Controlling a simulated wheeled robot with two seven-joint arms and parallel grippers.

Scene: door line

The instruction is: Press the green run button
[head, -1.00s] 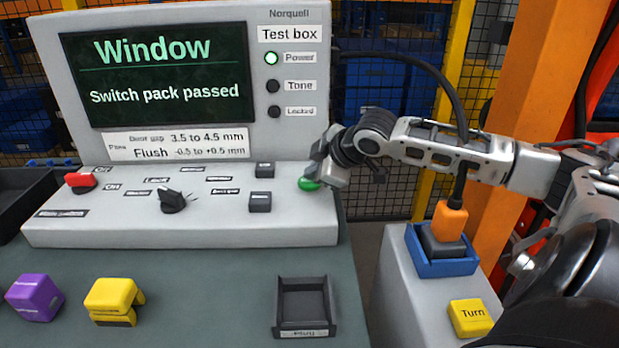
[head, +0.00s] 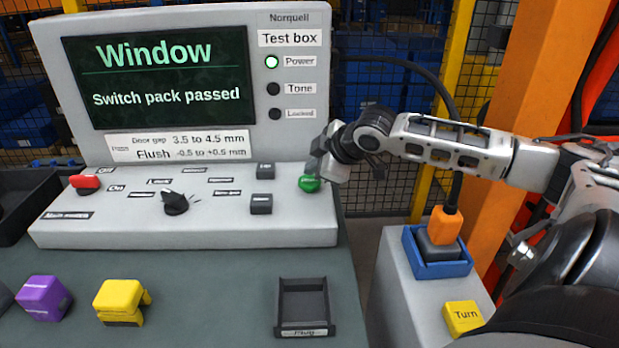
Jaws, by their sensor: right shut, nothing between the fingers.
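The green run button (head: 309,184) sits at the right end of the test box's sloped panel (head: 110,228). My right gripper (head: 318,177) is shut and empty, with its fingertips at the button's upper right side, very close to it. I cannot tell whether they touch it, and part of the button is hidden behind them. The screen (head: 160,78) reads "Window" and "Switch pack passed". The Power lamp (head: 271,62) is lit; the Tone and Locked lamps are dark. My left gripper is not in view.
The panel also has a red switch (head: 85,183), a black knob (head: 175,203) and two dark buttons. In front lie a purple block (head: 42,298), a yellow block (head: 120,298) and an empty dark tray (head: 303,331). A blue holder (head: 440,269) with an orange plug (head: 445,225) stands right.

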